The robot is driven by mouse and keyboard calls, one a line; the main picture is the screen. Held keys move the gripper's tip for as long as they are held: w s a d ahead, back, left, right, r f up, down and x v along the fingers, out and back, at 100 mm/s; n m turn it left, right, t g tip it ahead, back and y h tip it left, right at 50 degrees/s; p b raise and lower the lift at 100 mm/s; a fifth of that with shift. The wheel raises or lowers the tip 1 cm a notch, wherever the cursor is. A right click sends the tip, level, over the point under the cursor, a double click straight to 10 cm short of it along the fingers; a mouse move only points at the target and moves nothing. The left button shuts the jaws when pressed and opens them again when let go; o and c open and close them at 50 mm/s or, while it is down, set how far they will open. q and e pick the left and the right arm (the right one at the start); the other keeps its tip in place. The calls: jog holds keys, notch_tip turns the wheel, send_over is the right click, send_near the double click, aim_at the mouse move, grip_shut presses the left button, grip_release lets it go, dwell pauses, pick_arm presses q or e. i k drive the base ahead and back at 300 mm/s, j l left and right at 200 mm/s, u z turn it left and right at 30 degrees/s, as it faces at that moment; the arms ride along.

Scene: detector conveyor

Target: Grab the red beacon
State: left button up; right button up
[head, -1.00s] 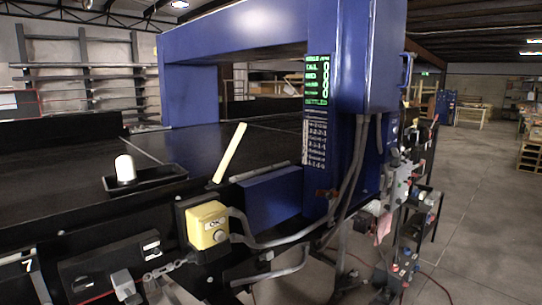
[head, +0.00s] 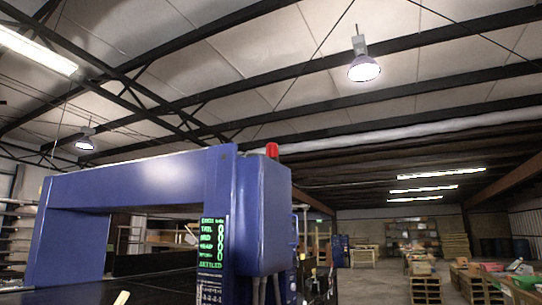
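The red beacon (head: 272,150) stands upright on top of the blue detector arch (head: 262,190), near its right end. It is a small red cylinder, seen from below and partly cut off at its base by the arch's top edge. Neither of my grippers shows in the head view, and nothing is touching the beacon.
The arch carries a green-lit display (head: 212,242) on its right post. The dark conveyor (head: 150,290) runs through its opening. Open floor (head: 375,285) lies to the right, with pallets (head: 425,290) and loaded tables (head: 500,275) beyond. Ceiling lamps (head: 363,68) hang high above.

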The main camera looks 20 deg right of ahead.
aim_at(272, 149)
jog(key=i+l+u, duration=0.15)
jog(key=l, duration=0.2)
jog(key=i+l+u, duration=0.1)
jog(key=i+l, duration=0.15)
jog(key=i+l+u, duration=0.15)
jog(key=l, duration=0.3)
